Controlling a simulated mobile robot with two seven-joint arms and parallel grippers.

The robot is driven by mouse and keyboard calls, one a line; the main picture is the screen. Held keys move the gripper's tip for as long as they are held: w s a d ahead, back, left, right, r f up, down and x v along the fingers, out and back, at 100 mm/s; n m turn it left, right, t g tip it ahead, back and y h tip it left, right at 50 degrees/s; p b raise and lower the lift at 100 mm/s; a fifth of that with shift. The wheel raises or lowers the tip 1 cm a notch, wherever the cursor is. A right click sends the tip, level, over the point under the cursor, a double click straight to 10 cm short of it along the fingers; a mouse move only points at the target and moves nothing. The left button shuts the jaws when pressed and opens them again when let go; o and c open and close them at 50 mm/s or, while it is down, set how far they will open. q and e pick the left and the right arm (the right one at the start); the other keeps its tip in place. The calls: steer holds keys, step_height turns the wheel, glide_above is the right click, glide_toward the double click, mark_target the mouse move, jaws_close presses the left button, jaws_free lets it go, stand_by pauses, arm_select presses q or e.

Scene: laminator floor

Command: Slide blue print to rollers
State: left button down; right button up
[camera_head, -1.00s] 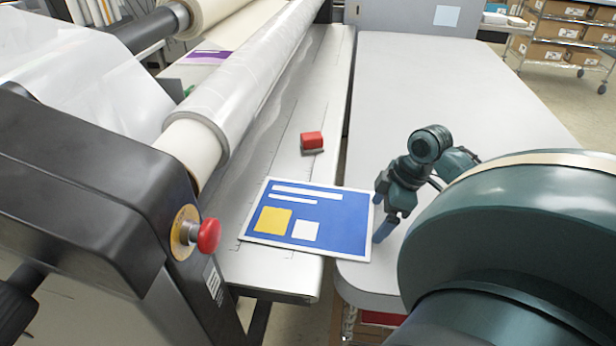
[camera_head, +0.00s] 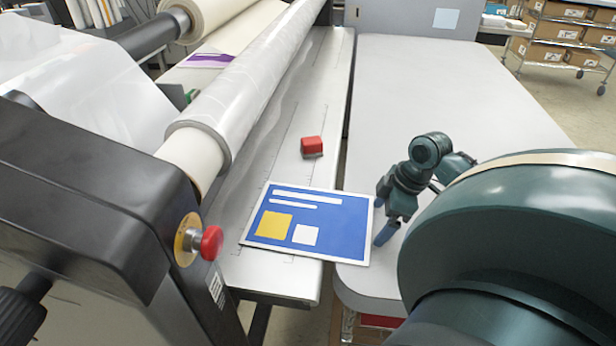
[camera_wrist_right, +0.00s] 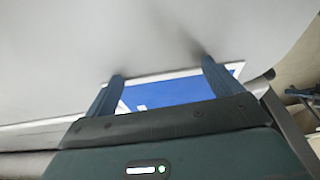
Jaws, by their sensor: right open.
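The blue print (camera_head: 335,222), with a yellow square, a white square and white bars, lies flat on the laminator's feed table (camera_head: 275,272). Its right edge reaches over the grey side table. The long roller (camera_head: 240,100) with clear film runs diagonally left of the print, apart from it. My right gripper (camera_head: 382,236) is at the print's right edge, low over the side table. In the right wrist view its two fingers (camera_wrist_right: 163,82) are spread, with part of the print (camera_wrist_right: 170,92) showing between them. Whether they touch the print is unclear. My left gripper is not in view.
A red block (camera_head: 312,146) sits on the feed table behind the print. A red emergency knob (camera_head: 211,243) sticks out from the black housing at left. A purple print (camera_head: 207,60) lies beyond the roller. The grey side table (camera_head: 440,90) is mostly clear.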

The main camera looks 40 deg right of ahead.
mark_target(325, 221)
steer(key=shift+w+d, duration=0.45)
steer(key=shift+d, duration=0.05)
steer(key=shift+w+a, duration=1)
steer(key=shift+w, duration=0.2)
steer(key=shift+s+d, duration=0.1)
steer(key=shift+s, duration=0.1)
stand_by(0.7)
steer(key=shift+s, duration=0.1)
steer(key=shift+s+a, duration=0.5)
steer(key=shift+a, duration=0.25)
steer(key=shift+w+a, duration=1.4)
steer(key=shift+w, duration=0.3)
steer(key=shift+w+a, duration=1.35)
steer(key=shift+w, duration=0.3)
stand_by(1.2)
